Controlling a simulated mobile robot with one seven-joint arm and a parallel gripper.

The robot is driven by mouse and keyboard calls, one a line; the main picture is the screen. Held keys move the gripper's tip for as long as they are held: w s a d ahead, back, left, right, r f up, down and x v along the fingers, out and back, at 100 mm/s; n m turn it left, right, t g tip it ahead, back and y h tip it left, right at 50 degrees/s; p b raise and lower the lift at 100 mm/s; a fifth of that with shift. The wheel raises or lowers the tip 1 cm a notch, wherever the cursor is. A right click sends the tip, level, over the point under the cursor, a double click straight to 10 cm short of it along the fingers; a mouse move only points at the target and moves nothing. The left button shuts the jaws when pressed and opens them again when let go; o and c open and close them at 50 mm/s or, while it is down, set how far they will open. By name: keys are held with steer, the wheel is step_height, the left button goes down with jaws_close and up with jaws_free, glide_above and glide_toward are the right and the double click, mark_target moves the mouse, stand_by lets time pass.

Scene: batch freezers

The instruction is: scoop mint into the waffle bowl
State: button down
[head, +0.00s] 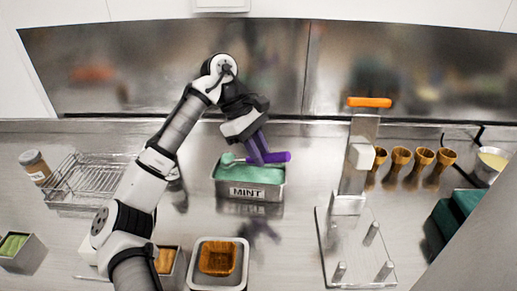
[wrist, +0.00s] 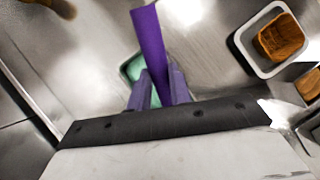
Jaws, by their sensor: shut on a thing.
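My gripper (head: 258,150) is shut on the purple handle of a scoop (head: 276,157), above the metal tub labelled MINT (head: 248,192). The scoop lies nearly level over the tub, its rounded mint-coloured end (head: 227,158) at the tub's left side. I cannot tell whether that end holds mint or touches the mint ice cream (head: 250,174). The brown waffle bowl (head: 217,258) sits in a pale tray (head: 241,270) in front of the tub.
A wire rack (head: 85,180) and a jar (head: 35,166) stand at left. An acrylic stand (head: 357,250) and an upright plate with an orange top (head: 369,102) stand at right. Several cones (head: 400,160) are behind. Bare steel counter lies between the tub and the acrylic stand.

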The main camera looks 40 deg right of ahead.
steer(key=shift+s+d+r+p, duration=0.1)
steer(key=shift+s+r+p, duration=0.15)
steer(key=shift+r+p, duration=0.7)
steer(key=shift+s+d+r+p, duration=0.1)
steer(key=shift+s+r+p, duration=0.15)
steer(key=shift+r+p, duration=0.65)
steer(key=shift+s+d+f+t+y, duration=0.1)
steer(key=shift+s+d+t+y, duration=0.3)
steer(key=shift+s+t, duration=0.45)
steer(key=shift+s+d+f+t+y, duration=0.1)
steer(key=shift+s+d+t+y, duration=0.25)
steer(key=shift+s+t, duration=0.45)
steer(key=shift+w, duration=0.15)
